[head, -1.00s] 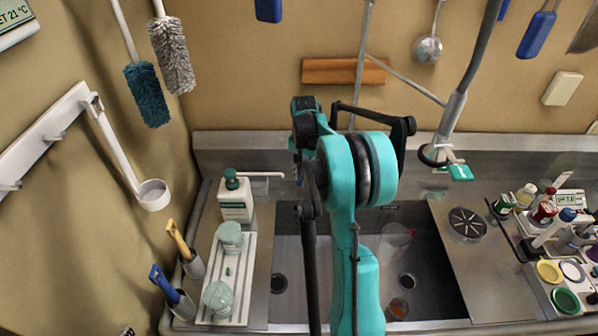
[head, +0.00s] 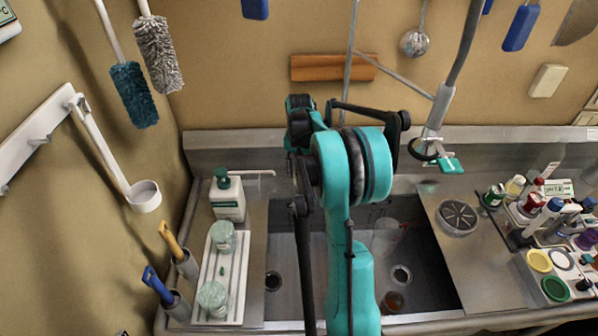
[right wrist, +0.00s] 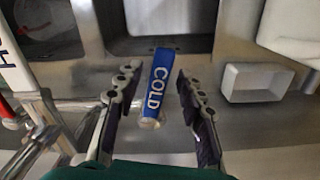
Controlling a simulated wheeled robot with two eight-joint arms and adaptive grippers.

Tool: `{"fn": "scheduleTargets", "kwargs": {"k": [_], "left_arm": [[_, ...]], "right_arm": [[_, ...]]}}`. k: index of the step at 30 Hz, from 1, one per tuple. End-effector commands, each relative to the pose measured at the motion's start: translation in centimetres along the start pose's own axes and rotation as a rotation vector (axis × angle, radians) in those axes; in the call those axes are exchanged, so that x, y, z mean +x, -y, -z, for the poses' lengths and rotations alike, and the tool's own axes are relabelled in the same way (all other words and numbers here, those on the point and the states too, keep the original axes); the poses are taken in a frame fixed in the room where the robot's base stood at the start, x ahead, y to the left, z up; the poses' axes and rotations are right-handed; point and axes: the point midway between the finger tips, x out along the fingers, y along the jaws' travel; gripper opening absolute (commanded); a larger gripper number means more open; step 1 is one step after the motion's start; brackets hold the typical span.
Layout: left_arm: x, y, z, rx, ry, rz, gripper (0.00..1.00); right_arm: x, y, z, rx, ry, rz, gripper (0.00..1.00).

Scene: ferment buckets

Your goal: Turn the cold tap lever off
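The cold tap lever (right wrist: 158,85) is blue with white COLD lettering and shows in the right wrist view. My right gripper (right wrist: 159,70) is open, with one finger on each side of the lever and a visible gap on both sides. In the head view the teal arm in the middle hides the tap levers and the gripper. My left gripper is in neither view.
The steel sink (head: 285,250) lies below the arm, with a clear jug in it. A soap bottle (head: 227,197) and a white tray (head: 238,290) with jars stand left. A spray hose (head: 440,105) hangs right of the arm. Bottles (head: 550,208) crowd the right counter.

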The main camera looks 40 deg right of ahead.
Motion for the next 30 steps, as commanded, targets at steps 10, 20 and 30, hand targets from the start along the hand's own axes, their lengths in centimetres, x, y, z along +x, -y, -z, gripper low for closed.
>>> {"fn": "scheduleTargets", "kwargs": {"k": [10, 20, 30], "left_arm": [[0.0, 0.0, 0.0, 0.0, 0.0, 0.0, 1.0], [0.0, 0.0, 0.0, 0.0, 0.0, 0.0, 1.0], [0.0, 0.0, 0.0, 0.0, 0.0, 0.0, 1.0]], "right_arm": [[-0.5, 0.0, 0.0, 0.0, 0.0, 0.0, 0.41], [-6.7, 0.0, 0.0, 0.0, 0.0, 0.0, 0.41], [-11.6, 0.0, 0.0, 0.0, 0.0, 0.0, 0.41]]}}
